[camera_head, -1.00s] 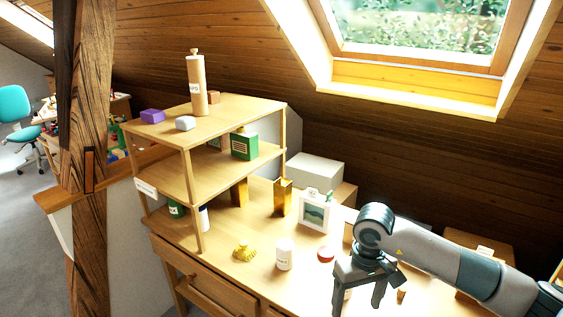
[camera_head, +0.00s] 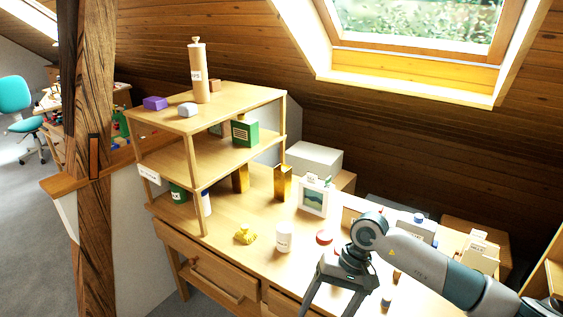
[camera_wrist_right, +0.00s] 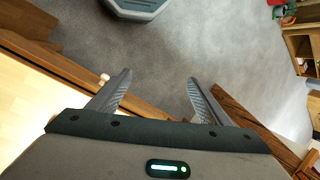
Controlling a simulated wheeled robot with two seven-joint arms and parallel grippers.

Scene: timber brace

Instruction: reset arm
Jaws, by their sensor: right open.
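My right gripper (camera_head: 334,302) comes in from the right in the head view, over the front part of the wooden desk (camera_head: 225,232). Its fingers point down and are spread, with nothing between them. In the right wrist view the two fingers (camera_wrist_right: 159,80) are apart and empty, with grey floor and a wooden edge beyond them. My left gripper is not in view.
A white jar (camera_head: 283,238), a yellow object (camera_head: 245,234) and a red-lidded item (camera_head: 324,238) stand on the desk near my gripper. A shelf unit (camera_head: 215,105) rises at the left. A timber post (camera_head: 90,160) stands farther left.

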